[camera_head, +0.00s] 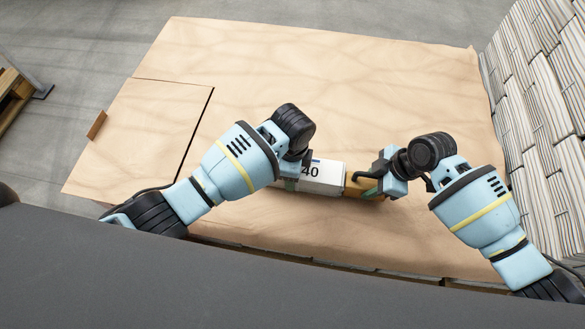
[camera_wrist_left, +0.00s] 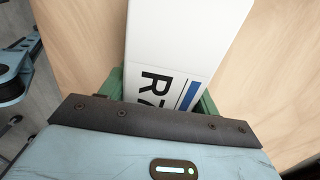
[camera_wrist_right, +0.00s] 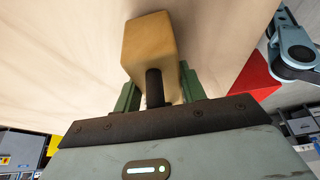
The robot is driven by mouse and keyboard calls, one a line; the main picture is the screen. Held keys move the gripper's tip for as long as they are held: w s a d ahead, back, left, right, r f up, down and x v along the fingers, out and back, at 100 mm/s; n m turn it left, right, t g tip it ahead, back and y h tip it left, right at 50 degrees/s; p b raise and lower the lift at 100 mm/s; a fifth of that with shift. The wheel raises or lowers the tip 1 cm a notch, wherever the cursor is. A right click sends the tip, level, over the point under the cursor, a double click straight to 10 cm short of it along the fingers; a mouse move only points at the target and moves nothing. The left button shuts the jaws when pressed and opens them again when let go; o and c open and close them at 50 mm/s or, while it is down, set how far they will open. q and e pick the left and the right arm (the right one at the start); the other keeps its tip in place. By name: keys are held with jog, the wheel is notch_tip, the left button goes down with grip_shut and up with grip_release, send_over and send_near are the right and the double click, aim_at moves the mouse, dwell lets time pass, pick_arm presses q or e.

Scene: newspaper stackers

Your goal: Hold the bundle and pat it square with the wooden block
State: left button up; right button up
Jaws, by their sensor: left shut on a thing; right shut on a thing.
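The bundle (camera_head: 322,174) is a white block-like stack with a dark number and a blue mark, lying near the middle of the table's front part. My left gripper (camera_head: 292,172) is shut on its left part; the left wrist view shows the bundle (camera_wrist_left: 185,40) between green fingers. The wooden block (camera_head: 354,187) is at the bundle's right end; whether they touch I cannot tell. My right gripper (camera_head: 370,178) is shut on the block, around its dark handle (camera_wrist_right: 153,88). The right wrist view shows the block's tan body (camera_wrist_right: 150,45) beyond the fingers.
The paper-covered table (camera_head: 330,80) is bare behind the bundle. A thin panel (camera_head: 150,125) with a dark edge lies at the left, with a small brown piece (camera_head: 97,125) at its rim. Tall stacks of newspapers (camera_head: 540,90) stand beyond the right edge.

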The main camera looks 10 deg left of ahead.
jog(key=shift+a, duration=0.6)
pick_arm(q)
jog(key=shift+d, duration=0.15)
pick_arm(e)
jog(key=shift+a+r, duration=0.1)
jog(key=shift+a, duration=0.25)
dwell(0.6)
jog(key=shift+d, duration=0.15)
jog(key=shift+d, duration=1.85)
jog(key=shift+r, duration=3.5)
pick_arm(q)
jog(key=o, duration=1.8)
